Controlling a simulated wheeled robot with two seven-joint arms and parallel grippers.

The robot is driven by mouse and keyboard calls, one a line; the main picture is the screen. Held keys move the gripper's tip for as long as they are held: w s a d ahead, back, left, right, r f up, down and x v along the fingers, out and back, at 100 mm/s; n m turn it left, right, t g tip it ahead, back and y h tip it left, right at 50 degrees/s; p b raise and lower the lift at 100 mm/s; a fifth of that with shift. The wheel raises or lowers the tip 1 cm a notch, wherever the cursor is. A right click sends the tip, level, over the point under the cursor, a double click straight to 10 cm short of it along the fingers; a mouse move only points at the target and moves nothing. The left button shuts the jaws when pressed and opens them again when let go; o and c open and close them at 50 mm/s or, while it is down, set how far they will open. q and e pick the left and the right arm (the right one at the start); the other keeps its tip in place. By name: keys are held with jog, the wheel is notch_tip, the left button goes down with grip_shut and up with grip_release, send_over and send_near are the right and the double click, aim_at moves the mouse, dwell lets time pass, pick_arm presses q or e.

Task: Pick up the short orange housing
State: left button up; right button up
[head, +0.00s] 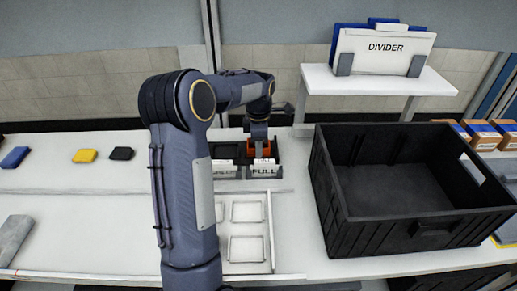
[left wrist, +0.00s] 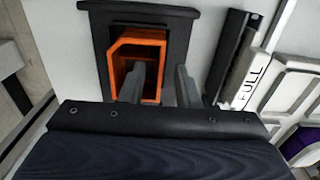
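The short orange housing (left wrist: 123,48) is an open, box-like orange piece seated in a dark fixture (left wrist: 170,20) in the left wrist view. In the head view the housing (head: 265,146) shows behind the white FULL label, partly hidden by my left gripper. My left gripper (left wrist: 160,85) is open, with two grey fingers apart. One finger overlaps the inside of the housing in the picture and the other is to the right of its right wall. I cannot tell whether either finger touches it. My right gripper is not in view.
A big black crate (head: 345,235) stands to the right. A white shelf (head: 375,82) holds a DIVIDER panel (head: 385,52). A white tray (head: 268,232) with square pockets lies in front of the fixtures. Blue, yellow (head: 84,156) and black pieces lie on the left.

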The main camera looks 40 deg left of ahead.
pick_arm(q)
grip_shut()
jog(key=shift+r, duration=0.1)
